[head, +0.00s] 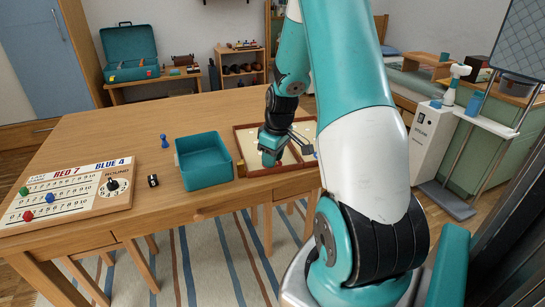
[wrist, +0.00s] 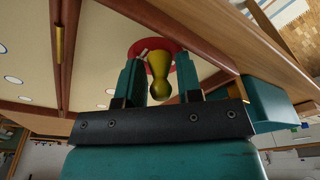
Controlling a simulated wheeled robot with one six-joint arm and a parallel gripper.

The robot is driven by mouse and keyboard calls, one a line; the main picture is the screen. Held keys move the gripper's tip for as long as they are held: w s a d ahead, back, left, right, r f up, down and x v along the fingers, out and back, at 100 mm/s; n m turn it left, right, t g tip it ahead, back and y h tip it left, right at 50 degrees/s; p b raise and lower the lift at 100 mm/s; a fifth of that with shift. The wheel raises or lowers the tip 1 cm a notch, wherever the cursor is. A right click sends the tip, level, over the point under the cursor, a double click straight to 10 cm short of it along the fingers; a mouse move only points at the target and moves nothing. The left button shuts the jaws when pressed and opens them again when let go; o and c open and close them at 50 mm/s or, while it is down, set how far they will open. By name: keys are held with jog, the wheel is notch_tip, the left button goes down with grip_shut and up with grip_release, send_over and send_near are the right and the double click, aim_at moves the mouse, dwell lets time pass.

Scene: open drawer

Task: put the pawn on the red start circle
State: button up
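The yellow pawn (wrist: 159,73) stands between my gripper's two fingers in the wrist view, its wide base over the red start circle (wrist: 138,48). My gripper (wrist: 159,72) looks open, with a narrow gap on each side of the pawn. Whether the base touches the circle is hard to tell. In the head view my gripper (head: 268,162) is low over the near left part of the wooden-framed game board (head: 277,172). The pawn and the circle are hidden there.
A teal open box (head: 204,161) stands just left of the board. A blue pawn (head: 165,142), a black die (head: 153,181) and a scoreboard (head: 75,195) lie farther left. The back left of the table (head: 150,118) is clear. The table's front edge is close to the board.

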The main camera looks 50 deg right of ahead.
notch_tip(320, 180, up, 12)
jog(key=s+p, duration=0.2)
jog(key=a+r+n+y, duration=0.1)
jog(key=a+r+n, duration=0.15)
jog(key=a, duration=0.95)
jog(key=a+r+n+y, duration=0.1)
jog(key=a+r, duration=0.2)
jog(key=a, duration=0.9)
jog(key=s+a+r+n+g+y, duration=0.1)
jog(key=s+a+n+y, duration=0.1)
jog(key=s+a, duration=1.1)
jog(key=shift+s+a+r+g, duration=0.15)
jog(key=shift+a+r+g, duration=0.25)
jog(key=shift+a, duration=0.3)
